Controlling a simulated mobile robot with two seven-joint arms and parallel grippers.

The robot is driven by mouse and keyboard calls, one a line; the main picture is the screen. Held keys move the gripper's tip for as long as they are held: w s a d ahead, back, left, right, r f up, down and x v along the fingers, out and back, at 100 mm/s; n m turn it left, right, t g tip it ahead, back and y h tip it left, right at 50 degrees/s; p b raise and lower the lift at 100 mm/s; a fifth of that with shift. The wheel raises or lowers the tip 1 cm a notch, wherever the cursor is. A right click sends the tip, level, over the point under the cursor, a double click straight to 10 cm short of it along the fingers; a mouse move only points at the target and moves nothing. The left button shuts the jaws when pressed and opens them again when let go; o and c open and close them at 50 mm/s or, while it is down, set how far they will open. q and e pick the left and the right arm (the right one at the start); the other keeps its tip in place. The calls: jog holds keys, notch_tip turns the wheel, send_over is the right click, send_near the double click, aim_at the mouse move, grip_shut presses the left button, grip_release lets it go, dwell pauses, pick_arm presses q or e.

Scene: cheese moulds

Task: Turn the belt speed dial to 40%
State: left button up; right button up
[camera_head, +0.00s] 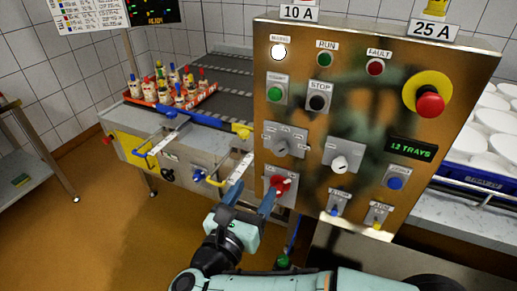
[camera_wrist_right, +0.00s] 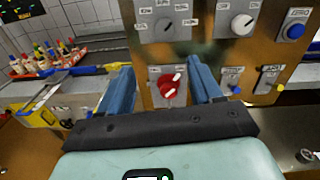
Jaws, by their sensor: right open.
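The steel control panel (camera_head: 335,110) carries several dials. A grey dial (camera_head: 281,148) sits at the left, a white dial (camera_head: 340,163) to its right, and a red dial (camera_head: 280,185) below the grey one. Their small labels are too blurred to tell which is the belt speed dial. My right gripper (camera_head: 248,196) is open in front of the panel's lower left. In the right wrist view, the red dial (camera_wrist_right: 167,86), with a white pointer, appears between my blue fingers (camera_wrist_right: 161,84). The grey dial (camera_wrist_right: 165,28) and white dial (camera_wrist_right: 242,24) show above. My left gripper is out of view.
Buttons and lamps fill the panel's upper part, with a red emergency button (camera_head: 430,104) at the right. A conveyor with an orange tray (camera_head: 150,92) of coloured bottles stands at the left. White moulds (camera_head: 490,140) lie at the right.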

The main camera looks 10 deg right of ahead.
aim_at(279, 152)
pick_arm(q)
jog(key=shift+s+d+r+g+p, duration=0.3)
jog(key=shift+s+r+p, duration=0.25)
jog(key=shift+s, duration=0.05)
pick_arm(e)
jog(key=shift+m, duration=0.7)
jog(key=x, duration=0.8)
jog(key=d+r+x, duration=0.1)
jog(key=x, duration=0.3)
jog(key=shift+w+d, duration=0.1)
jog(key=shift+d, duration=0.05)
jog(key=c, duration=1.1)
